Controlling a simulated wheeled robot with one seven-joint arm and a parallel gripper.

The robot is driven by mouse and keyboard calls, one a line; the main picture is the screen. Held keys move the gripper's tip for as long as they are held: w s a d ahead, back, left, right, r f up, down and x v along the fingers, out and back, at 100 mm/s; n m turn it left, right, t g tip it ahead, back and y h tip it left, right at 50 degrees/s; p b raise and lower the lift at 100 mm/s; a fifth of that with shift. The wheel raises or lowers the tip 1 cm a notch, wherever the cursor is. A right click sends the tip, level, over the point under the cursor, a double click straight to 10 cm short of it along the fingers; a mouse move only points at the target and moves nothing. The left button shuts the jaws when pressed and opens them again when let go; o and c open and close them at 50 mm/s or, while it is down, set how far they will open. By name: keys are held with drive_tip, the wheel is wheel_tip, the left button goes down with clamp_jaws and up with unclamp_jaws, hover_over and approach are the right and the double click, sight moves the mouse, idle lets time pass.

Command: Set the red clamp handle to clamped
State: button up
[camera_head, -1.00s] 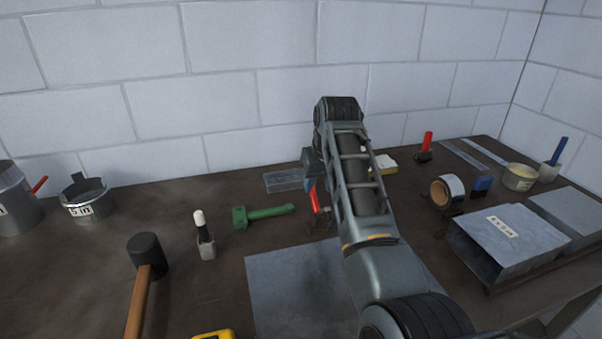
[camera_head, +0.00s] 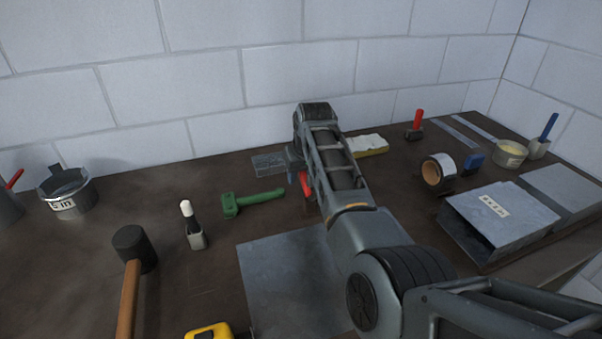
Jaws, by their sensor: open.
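A red clamp handle (camera_head: 305,183) stands near the middle of the bench, just behind the sheet metal's far edge. It is partly covered by my arm, and its clamp body is mostly hidden, so its exact setting is hard to tell. My gripper (camera_head: 295,170) is at the far end of my arm, close beside the red handle on its left. Only a small part of it shows; the fingers are mostly hidden behind my arm. It is open, and I cannot tell whether it touches the handle.
A flat metal sheet (camera_head: 290,275) lies in front. A green tool (camera_head: 255,201), a brush (camera_head: 192,228) and a mallet (camera_head: 130,250) are to the left. A tape roll (camera_head: 437,173), a red-handled tool (camera_head: 416,124) and a metal duct (camera_head: 500,215) are to the right.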

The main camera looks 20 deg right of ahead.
clamp_jaws()
idle(0.4)
